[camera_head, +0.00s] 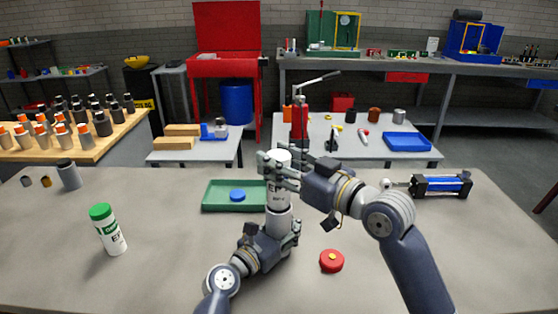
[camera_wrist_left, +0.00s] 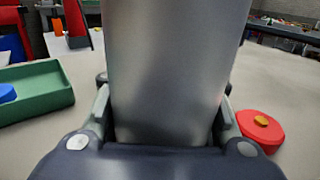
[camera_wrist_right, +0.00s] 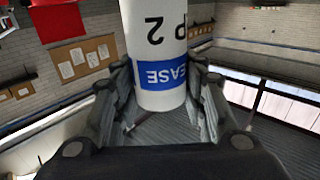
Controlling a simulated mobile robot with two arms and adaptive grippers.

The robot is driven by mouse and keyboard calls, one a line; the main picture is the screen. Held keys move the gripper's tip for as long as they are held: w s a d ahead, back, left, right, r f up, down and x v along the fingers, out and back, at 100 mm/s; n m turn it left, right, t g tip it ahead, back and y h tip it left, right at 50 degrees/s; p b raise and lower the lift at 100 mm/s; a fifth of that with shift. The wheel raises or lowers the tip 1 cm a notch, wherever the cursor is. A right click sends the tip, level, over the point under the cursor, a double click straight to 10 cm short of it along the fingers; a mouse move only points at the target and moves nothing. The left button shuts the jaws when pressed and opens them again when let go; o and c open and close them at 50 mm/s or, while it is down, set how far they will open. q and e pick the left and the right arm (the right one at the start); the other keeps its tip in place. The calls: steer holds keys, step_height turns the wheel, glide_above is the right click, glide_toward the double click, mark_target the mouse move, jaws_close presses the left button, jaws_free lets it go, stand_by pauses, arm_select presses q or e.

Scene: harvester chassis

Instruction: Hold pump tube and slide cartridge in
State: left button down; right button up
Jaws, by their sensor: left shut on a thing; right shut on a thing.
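The grey metal pump tube (camera_head: 279,216) stands upright over the table and fills the middle of the left wrist view (camera_wrist_left: 170,70). My left gripper (camera_head: 272,236) is shut around it from below. The white grease cartridge (camera_head: 278,194), with "EP 2" lettering, is upright directly above the tube and in line with it. My right gripper (camera_head: 284,172) is shut on its upper part. The cartridge's blue label band and end show between the fingers in the right wrist view (camera_wrist_right: 163,75). The cartridge's lower end meets the tube's top; I cannot tell how far inside it is.
A green tray (camera_head: 208,197) with a blue disc (camera_head: 237,195) lies behind and left. A red cap (camera_head: 331,261) lies right of my left gripper. A green-capped bottle (camera_head: 108,230) and a grey canister (camera_head: 68,175) stand left. A blue-black device (camera_head: 441,186) sits at right.

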mark_target(287, 191)
steer(key=shift+f, duration=3.15)
stand_by(4.8)
